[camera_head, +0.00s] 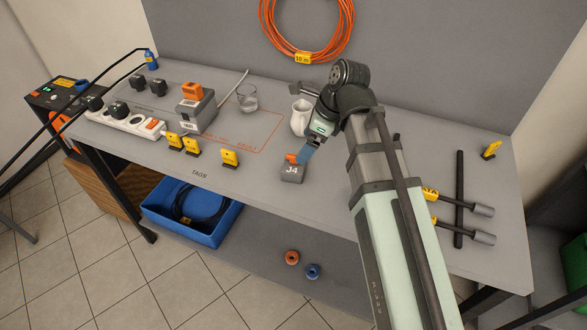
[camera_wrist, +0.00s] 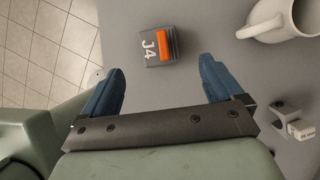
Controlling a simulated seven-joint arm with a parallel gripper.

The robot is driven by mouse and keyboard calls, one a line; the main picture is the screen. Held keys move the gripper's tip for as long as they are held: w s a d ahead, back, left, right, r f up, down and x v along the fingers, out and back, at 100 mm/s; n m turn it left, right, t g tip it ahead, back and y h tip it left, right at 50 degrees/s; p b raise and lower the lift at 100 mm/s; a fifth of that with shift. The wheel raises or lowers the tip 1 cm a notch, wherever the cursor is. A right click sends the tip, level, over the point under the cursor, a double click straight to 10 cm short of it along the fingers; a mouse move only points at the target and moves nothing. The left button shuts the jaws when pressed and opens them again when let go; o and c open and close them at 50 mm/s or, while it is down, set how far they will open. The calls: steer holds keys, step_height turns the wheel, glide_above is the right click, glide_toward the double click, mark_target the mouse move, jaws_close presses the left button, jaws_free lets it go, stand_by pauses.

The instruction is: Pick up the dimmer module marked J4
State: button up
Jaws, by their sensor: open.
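The dimmer module marked J4 (camera_head: 292,172) is a small dark grey block with white lettering and an orange part on top. It sits on the grey table near its front edge. In the wrist view the J4 module (camera_wrist: 158,47) lies ahead of the fingertips, roughly centred between them. My gripper (camera_head: 306,150) is just above and behind the module in the head view. Its two blue fingers, seen in the wrist view (camera_wrist: 160,72), are spread apart with nothing between them. I cannot tell the exact height above the module.
A white jug (camera_head: 299,118) stands close behind my gripper; its handle side shows in the wrist view (camera_wrist: 275,20). Dark-handled tools (camera_head: 465,205) lie right.

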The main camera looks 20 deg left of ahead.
mark_target(291, 165)
steer(key=shift+s+x, duration=0.2)
steer(key=shift+x, duration=5.25)
steer(key=shift+a+r, duration=0.1)
steer(key=c, duration=1.3)
steer(key=shift+o, duration=0.2)
steer(key=shift+r, duration=0.1)
